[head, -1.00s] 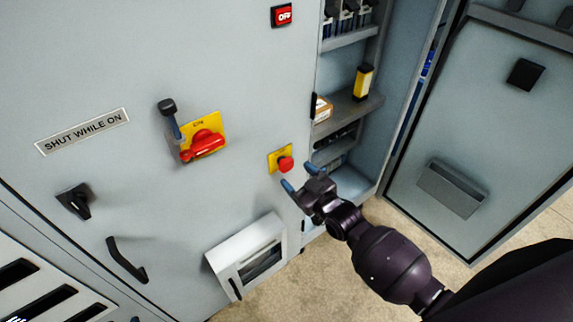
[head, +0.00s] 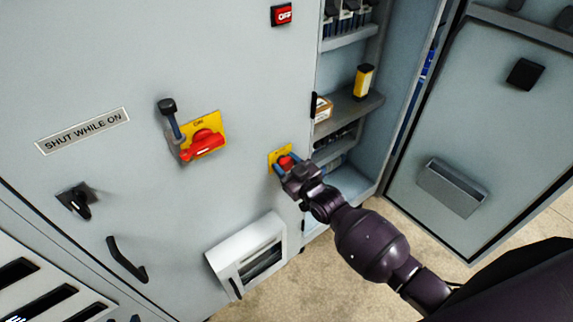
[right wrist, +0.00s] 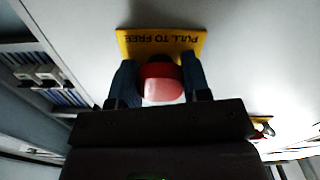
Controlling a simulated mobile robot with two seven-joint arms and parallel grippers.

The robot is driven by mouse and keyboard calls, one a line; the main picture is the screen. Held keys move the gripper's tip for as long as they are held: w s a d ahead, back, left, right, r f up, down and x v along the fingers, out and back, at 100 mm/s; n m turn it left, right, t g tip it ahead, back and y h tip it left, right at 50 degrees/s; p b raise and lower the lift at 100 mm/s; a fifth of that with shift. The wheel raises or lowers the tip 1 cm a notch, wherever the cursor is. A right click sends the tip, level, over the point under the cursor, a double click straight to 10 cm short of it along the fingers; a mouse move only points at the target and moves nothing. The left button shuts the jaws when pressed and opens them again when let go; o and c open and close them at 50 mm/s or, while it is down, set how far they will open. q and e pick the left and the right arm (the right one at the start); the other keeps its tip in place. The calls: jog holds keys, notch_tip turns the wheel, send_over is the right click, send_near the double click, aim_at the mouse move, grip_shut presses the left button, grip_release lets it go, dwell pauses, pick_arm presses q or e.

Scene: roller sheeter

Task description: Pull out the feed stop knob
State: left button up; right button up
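The feed stop knob (head: 286,163) is a red round knob on a yellow plate (head: 273,155) on the grey cabinet front. In the right wrist view the red knob (right wrist: 161,82) sits under the yellow plate (right wrist: 188,42), whose text reads "PULL TO FREE" upside down. My right gripper (head: 286,166) is at the knob, with one blue finger on each side of it. In the right wrist view the fingers of my right gripper (right wrist: 161,84) stand open around the knob; a narrow gap may remain, and contact is unclear. My left gripper is not in view.
A red rotary handle (head: 203,146) on a yellow plate is left of the knob. An open shelf compartment (head: 350,105) and an open door (head: 480,110) are to the right. A white box (head: 240,250) juts out below.

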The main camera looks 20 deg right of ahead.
jog(key=c, duration=0.6)
jog(key=shift+s+d+p, duration=0.15)
jog(key=shift+s+p, duration=0.35)
jog(key=shift+f, duration=0.1)
jog(key=o, duration=1)
jog(key=shift+o, duration=1.4)
jog(key=shift+s, duration=0.1)
